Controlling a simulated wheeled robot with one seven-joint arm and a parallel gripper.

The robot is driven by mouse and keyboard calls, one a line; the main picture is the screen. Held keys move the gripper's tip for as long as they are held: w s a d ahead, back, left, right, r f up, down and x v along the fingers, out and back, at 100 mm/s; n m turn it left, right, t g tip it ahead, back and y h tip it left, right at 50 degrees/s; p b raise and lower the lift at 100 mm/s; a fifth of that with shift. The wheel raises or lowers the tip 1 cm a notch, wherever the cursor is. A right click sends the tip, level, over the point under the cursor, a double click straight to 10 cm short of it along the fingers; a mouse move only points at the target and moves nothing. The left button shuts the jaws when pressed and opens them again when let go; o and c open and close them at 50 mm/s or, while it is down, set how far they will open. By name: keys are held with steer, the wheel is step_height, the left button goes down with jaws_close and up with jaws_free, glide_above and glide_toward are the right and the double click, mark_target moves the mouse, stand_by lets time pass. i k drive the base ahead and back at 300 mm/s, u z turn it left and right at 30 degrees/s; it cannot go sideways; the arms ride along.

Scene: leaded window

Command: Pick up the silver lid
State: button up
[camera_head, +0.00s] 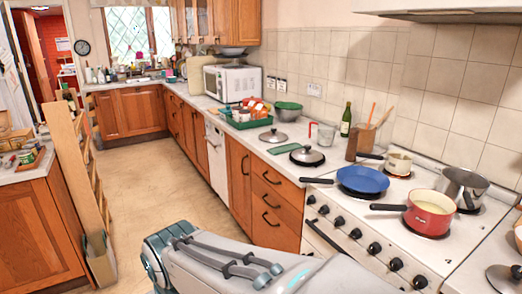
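A silver lid (272,136) with a dark knob lies on the counter along the right wall, near the green tray. A second silver lid (307,155), with a knob and a dark rim, lies closer to the stove, beside a flat green item (290,147). Part of another metal lid (505,280) shows at the bottom right, cut by the frame edge. Part of my arm crosses the bottom middle, in front of the lower drawers and well short of the lids on the counter. My gripper's fingers are not visible.
The stove holds a blue pan (362,180), a red pot (430,212), a cream pot (398,163) and a steel pot (463,186). Handles stick out over its left side. A glass jug (322,134) and bottle (346,120) stand behind the lids. Floor (150,200) is clear to the left.

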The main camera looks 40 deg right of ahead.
mark_target(306, 154)
steer(key=z, duration=0.25)
steer(key=i, duration=1.6)
steer(key=z, duration=0.95)
steer(key=i, duration=1.15)
steer(key=z, duration=1.75)
steer(key=i, duration=0.6)
steer(key=z, duration=0.5)
